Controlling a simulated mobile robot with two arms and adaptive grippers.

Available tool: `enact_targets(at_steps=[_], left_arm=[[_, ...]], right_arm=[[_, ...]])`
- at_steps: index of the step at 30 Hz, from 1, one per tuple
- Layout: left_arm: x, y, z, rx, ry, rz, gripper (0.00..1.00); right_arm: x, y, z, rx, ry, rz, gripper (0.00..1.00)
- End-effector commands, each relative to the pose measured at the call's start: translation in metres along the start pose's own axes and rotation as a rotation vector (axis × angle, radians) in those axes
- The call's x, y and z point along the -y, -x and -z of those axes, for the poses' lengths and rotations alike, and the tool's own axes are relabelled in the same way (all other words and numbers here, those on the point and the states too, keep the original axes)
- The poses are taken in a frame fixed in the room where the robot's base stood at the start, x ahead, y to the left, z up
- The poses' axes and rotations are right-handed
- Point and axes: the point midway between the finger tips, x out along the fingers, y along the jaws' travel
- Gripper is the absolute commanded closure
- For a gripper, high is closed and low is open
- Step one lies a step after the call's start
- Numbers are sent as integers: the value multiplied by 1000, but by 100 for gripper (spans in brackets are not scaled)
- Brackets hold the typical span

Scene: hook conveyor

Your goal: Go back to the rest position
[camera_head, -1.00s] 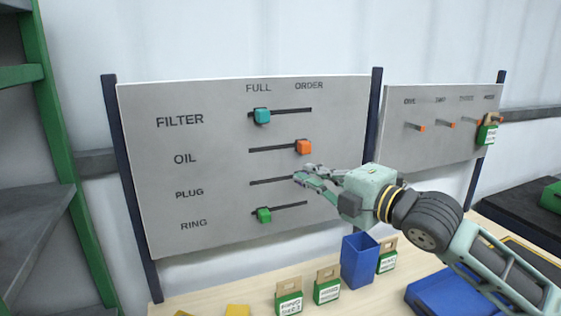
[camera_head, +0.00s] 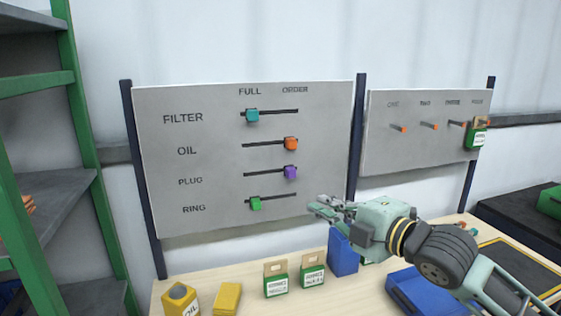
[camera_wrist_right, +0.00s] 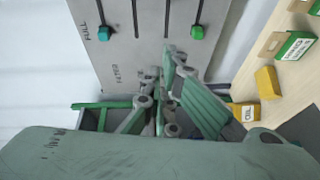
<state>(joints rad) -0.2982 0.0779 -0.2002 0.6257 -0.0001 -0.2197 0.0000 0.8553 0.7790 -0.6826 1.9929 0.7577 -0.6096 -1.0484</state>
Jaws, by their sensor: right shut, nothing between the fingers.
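My right gripper (camera_head: 330,208) is shut and empty, in front of the lower right of the slider board (camera_head: 220,190) and apart from it. It also shows in the right wrist view (camera_wrist_right: 163,75). On the board, the teal FILTER slider (camera_head: 252,115) and the green RING slider (camera_head: 255,203) sit at the FULL end. The orange OIL slider (camera_head: 291,143) and the purple PLUG slider (camera_head: 290,172) sit at the ORDER end. My left gripper is not in view.
A hook board (camera_head: 420,150) with a green tag (camera_head: 477,138) stands on the right. Green shelving (camera_head: 95,150) stands left.

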Motion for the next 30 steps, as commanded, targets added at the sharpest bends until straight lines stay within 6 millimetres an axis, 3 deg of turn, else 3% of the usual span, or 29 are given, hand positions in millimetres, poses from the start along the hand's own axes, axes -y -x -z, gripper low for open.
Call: enact_targets(at_steps=[8,14,20,24,30], left_arm=[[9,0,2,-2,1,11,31],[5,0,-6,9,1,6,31],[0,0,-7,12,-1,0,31],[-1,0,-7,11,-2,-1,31],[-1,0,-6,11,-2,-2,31]], right_arm=[[72,2,18,31,-186,105,100],[154,20,34,117,-429,220,100],[248,67,46,314,-762,345,100],[311,117,51,510,-998,420,100],[380,200,61,825,-1273,487,100]])
